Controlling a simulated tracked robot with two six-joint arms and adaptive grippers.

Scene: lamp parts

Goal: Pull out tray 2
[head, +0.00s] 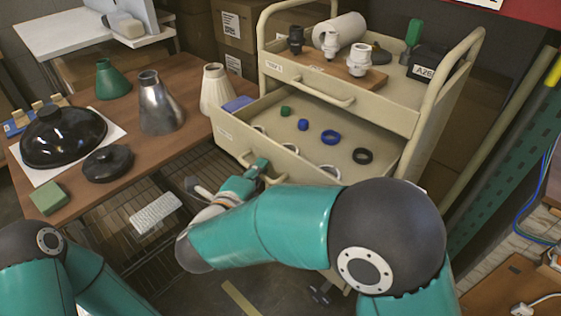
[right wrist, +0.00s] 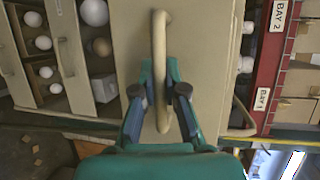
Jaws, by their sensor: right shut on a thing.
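A beige cart holds a lower tray (head: 232,141), which stands pulled out toward me. Its label is too small to read; I take it for tray 2. Inside lie a green ring (head: 285,111), blue rings (head: 330,137), a black ring (head: 362,156) and several pale rings near the front. My right gripper (head: 258,170) is at the tray's front handle. In the right wrist view my right gripper (right wrist: 164,98) has its fingers on both sides of the beige bar handle (right wrist: 159,45) and is shut on it. My left gripper is out of view; only its arm shows.
The upper tray (head: 390,118) has its own handle and holds lamp sockets on a wooden board. At left, a wooden table (head: 185,78) bears a black lampshade (head: 62,137), metal shade (head: 158,103) and green block (head: 48,198). Its edge is close to the pulled-out tray.

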